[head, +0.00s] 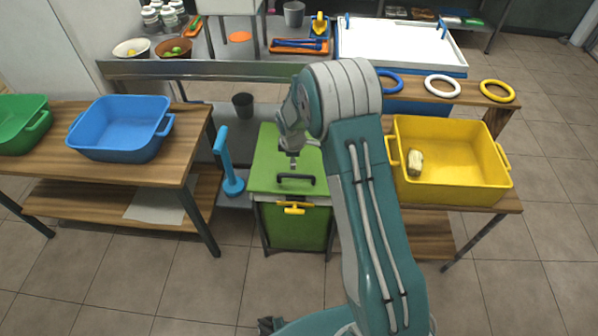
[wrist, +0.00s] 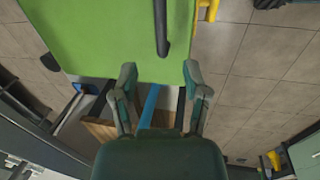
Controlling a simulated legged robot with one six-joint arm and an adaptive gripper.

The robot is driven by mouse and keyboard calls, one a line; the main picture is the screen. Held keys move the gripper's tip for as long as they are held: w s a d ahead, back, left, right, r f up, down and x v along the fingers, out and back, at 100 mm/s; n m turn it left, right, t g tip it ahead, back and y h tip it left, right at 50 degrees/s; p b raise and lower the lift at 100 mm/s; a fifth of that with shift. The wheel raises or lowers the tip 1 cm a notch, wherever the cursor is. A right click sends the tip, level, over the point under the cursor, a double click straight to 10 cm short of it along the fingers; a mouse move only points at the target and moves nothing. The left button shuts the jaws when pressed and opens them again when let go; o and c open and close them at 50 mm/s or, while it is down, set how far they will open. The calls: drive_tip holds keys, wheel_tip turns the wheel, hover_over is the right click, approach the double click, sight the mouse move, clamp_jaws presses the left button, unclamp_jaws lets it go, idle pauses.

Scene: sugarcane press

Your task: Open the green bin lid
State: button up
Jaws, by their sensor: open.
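The green bin (head: 296,229) stands on the floor between two wooden tables. Its flat green lid (head: 275,165) lies shut on top, with a black bar handle (head: 295,180) near the front edge and a yellow latch-like piece (head: 293,208) on the front. My gripper (head: 291,160) is above the lid, behind the handle, partly hidden by its own wrist. In the wrist view my gripper (wrist: 158,80) is open and empty, its fingers apart at the lid's edge. The lid (wrist: 105,35) and the black handle (wrist: 160,25) lie beyond the fingertips, with the handle apart from them.
A blue tub (head: 120,128) and a green tub (head: 20,122) stand on the left table. A yellow tub (head: 450,165) with a pale item stands on the right table. A blue upright tool (head: 228,160) stands left of the bin. The floor in front is clear.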

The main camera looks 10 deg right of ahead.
sight(295, 175)
drive_tip(key=f, duration=0.3)
drive_tip(key=w+f, duration=0.1)
drive_tip(key=f, duration=0.6)
drive_tip(key=shift+w+d+f, duration=0.1)
drive_tip(key=shift+w+d, duration=0.2)
drive_tip(key=shift+w, duration=0.1)
clamp_jaws()
